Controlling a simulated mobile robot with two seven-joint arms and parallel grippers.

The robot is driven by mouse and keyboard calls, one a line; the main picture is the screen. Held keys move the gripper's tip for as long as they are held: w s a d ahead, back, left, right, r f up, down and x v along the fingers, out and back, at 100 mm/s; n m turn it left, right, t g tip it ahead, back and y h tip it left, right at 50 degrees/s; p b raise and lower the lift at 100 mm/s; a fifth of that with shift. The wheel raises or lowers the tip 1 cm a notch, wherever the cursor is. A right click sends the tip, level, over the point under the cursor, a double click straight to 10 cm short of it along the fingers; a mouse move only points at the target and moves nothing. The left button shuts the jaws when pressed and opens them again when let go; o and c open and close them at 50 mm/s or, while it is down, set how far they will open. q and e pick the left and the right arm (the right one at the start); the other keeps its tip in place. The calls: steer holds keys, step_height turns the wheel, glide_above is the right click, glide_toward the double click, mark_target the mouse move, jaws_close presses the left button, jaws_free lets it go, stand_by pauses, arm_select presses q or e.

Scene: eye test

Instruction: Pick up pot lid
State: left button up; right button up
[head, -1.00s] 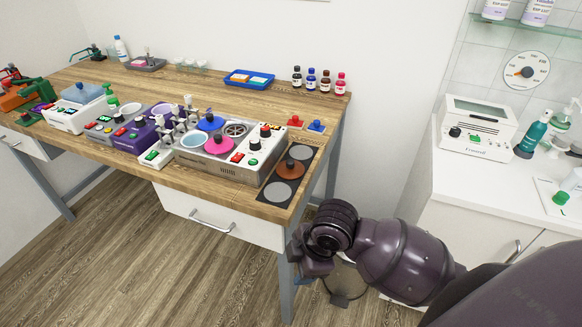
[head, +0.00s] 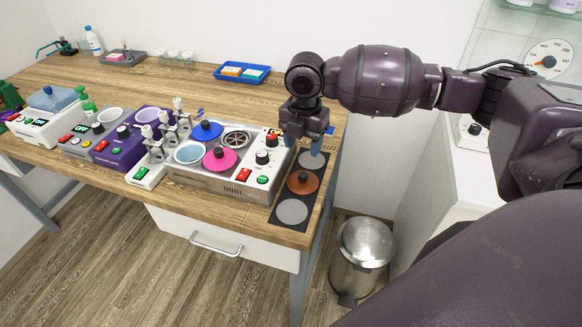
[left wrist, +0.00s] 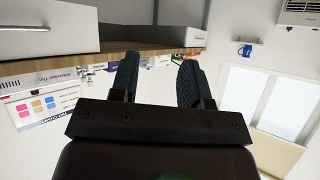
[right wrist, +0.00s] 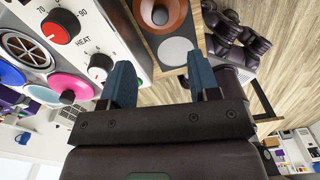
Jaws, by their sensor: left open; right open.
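Three round lids with dark knobs show in the head view. A pink lid (head: 228,162) and a blue lid (head: 213,134) lie on the white-and-steel heating unit (head: 232,183). A brown-orange lid (head: 309,187) lies on the dark strip beside it, between two grey discs. My right gripper (head: 304,146) is open and empty above the far end of that strip. In the right wrist view, the brown lid (right wrist: 172,22) is ahead of the open fingers (right wrist: 160,72), the pink lid (right wrist: 62,84) to the left. My left gripper (left wrist: 157,66) is open and empty, outside the head view.
Small valves or stands (head: 172,132) and a purple unit (head: 118,150) stand left of the heating unit. A blue tray (head: 243,80) lies farther back. A metal bin (head: 362,245) stands on the floor right of the table. Bare wood (head: 170,85) lies behind the devices.

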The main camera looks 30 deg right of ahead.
mark_target(303, 175)
step_height(303, 175, down, 3)
steer(key=shift+s+r, duration=0.1)
step_height(303, 175, down, 2)
steer(key=shift+f+b, duration=0.15)
steer(key=shift+b, duration=0.15)
steer(key=shift+d+f, duration=0.1)
steer(key=shift+f, duration=0.6)
step_height(303, 175, down, 4)
steer(key=shift+d+f, duration=0.1)
arm_select(q)
steer(key=shift+s+a+f, duration=0.15)
steer(key=shift+s+f, duration=0.65)
steer(key=shift+f, duration=0.2)
steer(key=shift+g, duration=0.3)
arm_select(e)
steer(key=shift+c, duration=0.3)
arm_select(q)
steer(key=shift+s+f, duration=0.15)
steer(key=shift+s, duration=0.15)
arm_select(e)
steer(key=c, duration=1)
